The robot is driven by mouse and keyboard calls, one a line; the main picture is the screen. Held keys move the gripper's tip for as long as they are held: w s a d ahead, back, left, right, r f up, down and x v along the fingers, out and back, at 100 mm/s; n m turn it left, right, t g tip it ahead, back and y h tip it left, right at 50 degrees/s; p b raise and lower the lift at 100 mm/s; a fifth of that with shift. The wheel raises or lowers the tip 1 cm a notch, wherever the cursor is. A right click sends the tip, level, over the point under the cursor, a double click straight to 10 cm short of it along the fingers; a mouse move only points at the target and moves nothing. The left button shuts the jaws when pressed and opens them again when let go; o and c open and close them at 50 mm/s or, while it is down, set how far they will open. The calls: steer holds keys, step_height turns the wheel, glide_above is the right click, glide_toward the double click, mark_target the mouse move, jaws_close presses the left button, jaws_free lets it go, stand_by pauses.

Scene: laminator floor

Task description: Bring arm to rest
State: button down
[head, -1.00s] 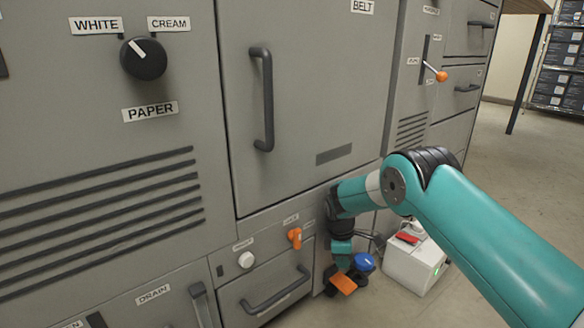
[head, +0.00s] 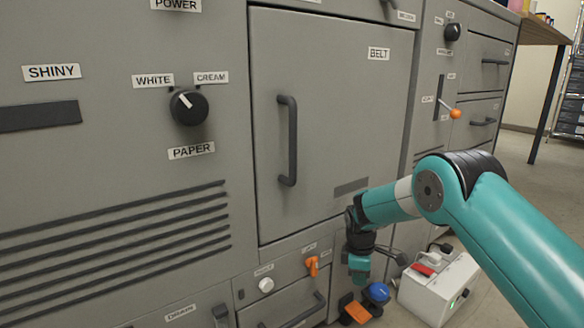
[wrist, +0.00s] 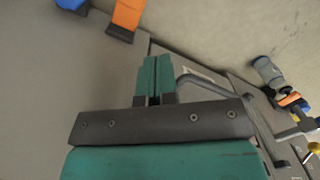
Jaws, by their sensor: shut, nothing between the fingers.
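My teal arm reaches in from the right in the head view, with my gripper (head: 360,268) hanging low in front of the grey machine (head: 320,160). In the wrist view my gripper (wrist: 153,78) shows its two teal fingers together, with nothing between them. Below it in the head view are an orange pedal (head: 358,311) and a blue pedal (head: 377,292) near the floor. My gripper is apart from both in the wrist view, where the orange one (wrist: 127,14) and the blue one (wrist: 72,4) sit at the top edge.
A white box with a red switch (head: 440,285) stands on the floor right of my gripper. The machine carries a belt door handle (head: 288,140), a paper knob (head: 189,106), an orange lever (head: 312,266) and an orange-tipped lever (head: 455,113). Open floor lies at right.

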steer(key=s+a+r+m+y+p, duration=0.15)
steer(key=s+r+p, duration=0.4)
steer(key=r, duration=0.85)
steer(key=s+a+r+m+y+p, duration=0.1)
steer(key=s+r+m+p, duration=0.1)
steer(key=s+r, duration=0.9)
steer(key=s+r+m+y+p, duration=0.15)
steer(key=s+r+p, duration=0.25)
steer(key=s+r, duration=0.55)
steer(key=s+r+m+y+p, duration=0.1)
steer(key=s+r+m+p, duration=0.15)
steer(key=s+r, duration=0.7)
steer(key=s+r+p, duration=0.3)
steer(key=r+p, duration=3.2)
steer(key=p, duration=0.3)
steer(key=shift+a+r, duration=0.15)
steer(key=shift+r, duration=0.1)
steer(key=c, duration=1.8)
jaws_free()
